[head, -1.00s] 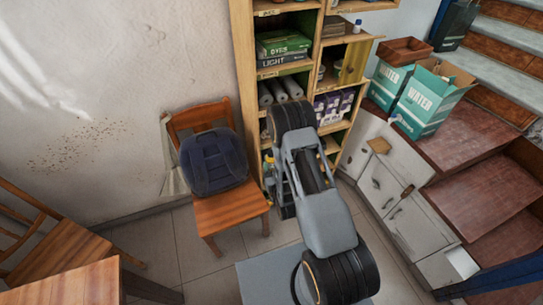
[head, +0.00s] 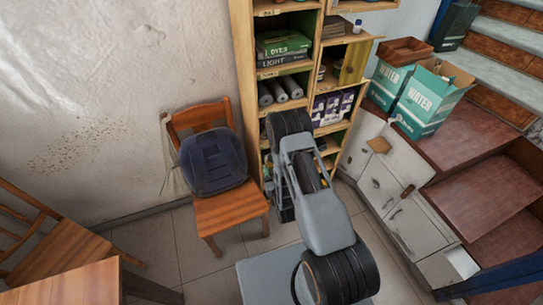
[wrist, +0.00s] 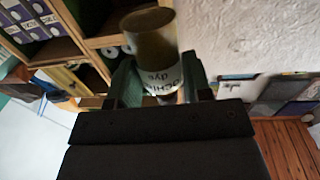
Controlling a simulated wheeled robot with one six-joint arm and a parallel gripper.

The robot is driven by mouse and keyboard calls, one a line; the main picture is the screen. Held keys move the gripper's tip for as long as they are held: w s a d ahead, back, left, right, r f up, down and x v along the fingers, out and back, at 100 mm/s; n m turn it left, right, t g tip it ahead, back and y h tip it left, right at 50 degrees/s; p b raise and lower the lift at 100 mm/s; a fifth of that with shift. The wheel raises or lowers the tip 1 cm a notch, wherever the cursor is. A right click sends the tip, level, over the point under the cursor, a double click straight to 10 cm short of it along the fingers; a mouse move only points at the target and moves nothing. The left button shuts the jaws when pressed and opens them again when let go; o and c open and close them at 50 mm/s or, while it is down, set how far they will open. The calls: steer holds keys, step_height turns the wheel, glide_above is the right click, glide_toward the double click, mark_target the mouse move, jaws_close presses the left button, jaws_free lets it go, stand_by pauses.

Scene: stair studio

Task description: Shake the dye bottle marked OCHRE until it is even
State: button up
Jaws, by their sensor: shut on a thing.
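The dye bottle (wrist: 152,38) is in the wrist view, with a brownish body and a white label reading "OCHRE dye". The lettering appears upside down in this view. My gripper (wrist: 160,80) is shut on the bottle, one finger on each side of the label. The bottle's narrower end points toward the gripper body and is partly hidden by it. In the head view my arm links cover most of the gripper, and I cannot make out the bottle clearly there.
A wooden shelf unit (head: 243,70) with boxes and rolls stands close behind my arm. Cabinets (head: 385,195) and teal water boxes (head: 428,98) are to the right. Bare floor shows between chair and table.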

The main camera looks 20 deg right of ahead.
step_height(320, 180, down, 3)
steer(key=shift+f, duration=0.1)
step_height(320, 180, up, 10)
steer(key=shift+r, duration=0.1)
